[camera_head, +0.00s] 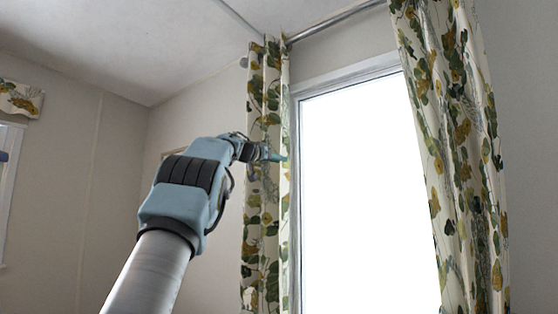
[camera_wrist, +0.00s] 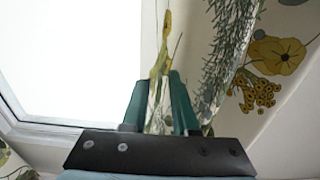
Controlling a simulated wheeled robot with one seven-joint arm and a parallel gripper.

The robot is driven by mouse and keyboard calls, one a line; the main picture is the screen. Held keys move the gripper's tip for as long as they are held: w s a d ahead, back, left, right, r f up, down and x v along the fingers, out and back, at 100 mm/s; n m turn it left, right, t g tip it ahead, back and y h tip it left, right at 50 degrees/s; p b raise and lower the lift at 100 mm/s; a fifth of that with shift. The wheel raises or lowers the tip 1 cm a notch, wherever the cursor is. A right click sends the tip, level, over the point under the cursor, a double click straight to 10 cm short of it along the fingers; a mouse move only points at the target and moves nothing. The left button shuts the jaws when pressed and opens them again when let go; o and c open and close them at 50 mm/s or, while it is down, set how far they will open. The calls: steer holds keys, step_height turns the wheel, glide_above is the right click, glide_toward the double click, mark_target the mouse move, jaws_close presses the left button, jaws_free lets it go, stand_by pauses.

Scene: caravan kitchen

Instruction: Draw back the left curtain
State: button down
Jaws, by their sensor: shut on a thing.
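The left curtain (camera_head: 266,215), white with green and yellow leaves and flowers, hangs in narrow folds at the left side of the window in the head view. Its inner edge lies along the left window frame. My gripper (camera_head: 277,156) is at the curtain's upper half. In the wrist view, the green fingers of my gripper (camera_wrist: 160,103) are shut on a fold of the left curtain (camera_wrist: 159,80), which rises between them. More patterned cloth spreads to the right there.
The window (camera_head: 365,200) is bright and uncovered in the middle. The right curtain (camera_head: 455,150) hangs along its right side. A metal rod (camera_head: 335,21) runs above. A short valance (camera_head: 20,98) is at the far left wall.

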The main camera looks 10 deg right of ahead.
steer(key=c, duration=0.7)
jaws_free()
steer(key=shift+s, duration=0.1)
steer(key=b+v, duration=0.7)
steer(key=v, duration=0.3)
steer(key=shift+s+a, duration=0.15)
steer(key=shift+a, duration=0.15)
